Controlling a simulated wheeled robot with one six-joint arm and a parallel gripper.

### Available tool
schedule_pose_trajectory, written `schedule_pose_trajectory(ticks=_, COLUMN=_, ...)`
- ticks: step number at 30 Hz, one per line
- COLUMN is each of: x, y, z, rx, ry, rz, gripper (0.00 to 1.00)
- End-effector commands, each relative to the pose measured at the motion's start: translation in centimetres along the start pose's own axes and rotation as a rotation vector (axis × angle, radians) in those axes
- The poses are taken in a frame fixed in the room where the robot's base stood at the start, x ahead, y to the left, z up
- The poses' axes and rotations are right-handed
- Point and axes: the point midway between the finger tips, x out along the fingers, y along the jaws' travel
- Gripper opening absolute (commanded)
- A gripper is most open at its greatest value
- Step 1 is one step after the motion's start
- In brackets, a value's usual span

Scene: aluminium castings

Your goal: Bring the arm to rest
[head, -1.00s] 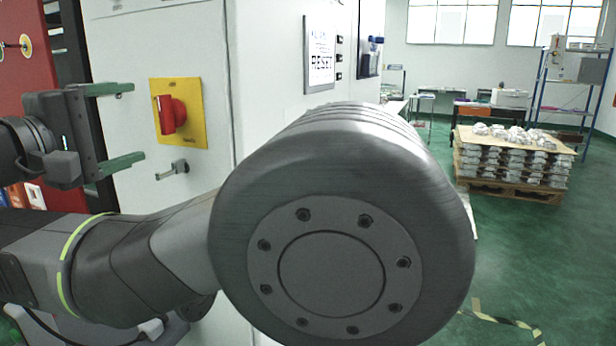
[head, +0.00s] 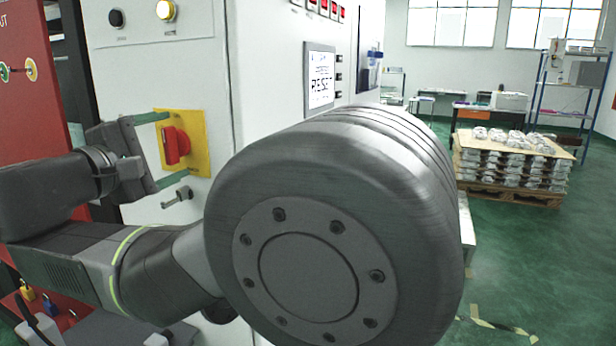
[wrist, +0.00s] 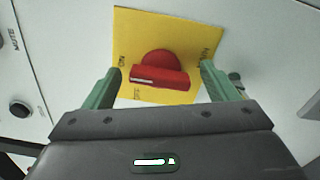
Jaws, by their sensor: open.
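My gripper (head: 166,147) is open, its two green fingers pointing at the white cabinet (head: 215,70). A red rotary switch (head: 176,145) on a yellow plate (head: 199,128) is on the cabinet face. In the head view the fingers overlap the plate's left side above and below the switch. In the wrist view the red switch (wrist: 158,72) lies between and beyond the fingers (wrist: 158,88), with nothing held. Whether the fingers touch the plate cannot be told. My arm's large rounded joint fills the middle of the head view.
A small latch handle (head: 177,197) is below the switch. A red panel (head: 30,90) with padlocks below stands at the left. A screen (head: 320,78) is on the cabinet's side. A pallet of castings (head: 513,165) stands at the right, with open green floor before it.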

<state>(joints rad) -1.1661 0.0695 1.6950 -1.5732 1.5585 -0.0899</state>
Motion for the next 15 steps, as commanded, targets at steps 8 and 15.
schedule_pose_trajectory(ticks=8, x=-0.01, y=0.55, z=0.12, rx=-0.172, ry=0.0, rz=0.0, gripper=0.8)
schedule_pose_trajectory(ticks=15, x=-0.01, y=0.59, z=0.1, rx=-0.317, ry=0.0, rz=0.0, gripper=0.8)
